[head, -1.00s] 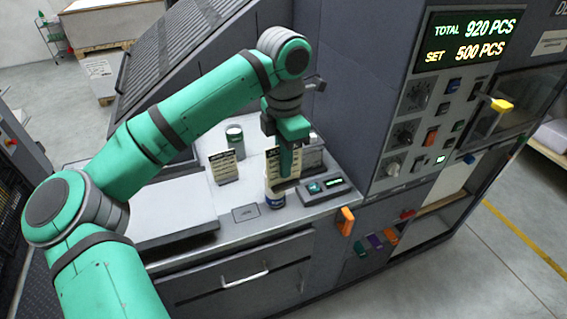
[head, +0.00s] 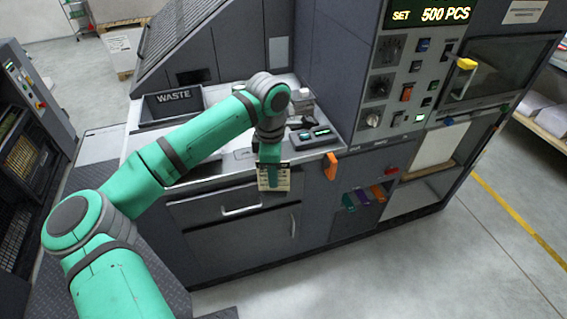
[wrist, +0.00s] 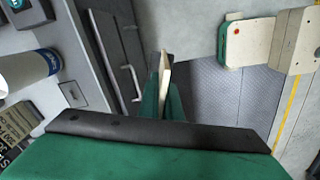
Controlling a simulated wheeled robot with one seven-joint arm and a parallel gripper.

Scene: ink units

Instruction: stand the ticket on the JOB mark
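My gripper (head: 270,176) is shut on a ticket (head: 284,181), a cream card with a dark header. The ticket hangs upright in front of the counter's front edge, over the drawer front in the head view. In the wrist view the ticket (wrist: 165,72) shows nearly edge-on between the green fingers (wrist: 163,105). The JOB mark (head: 243,153), a small dark outlined plate, lies on the counter close to my arm, behind and left of the ticket. It also shows in the wrist view (wrist: 72,94), left of the fingers and clear of objects; its lettering is unreadable.
In the wrist view a white, blue-rimmed cylinder (wrist: 28,72) and another printed card (wrist: 14,125) stand left of the mark. A WASTE bin (head: 172,104) is at the back left. A small dark console (head: 313,136) is at the right. The drawer handle (head: 241,210) projects below the counter.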

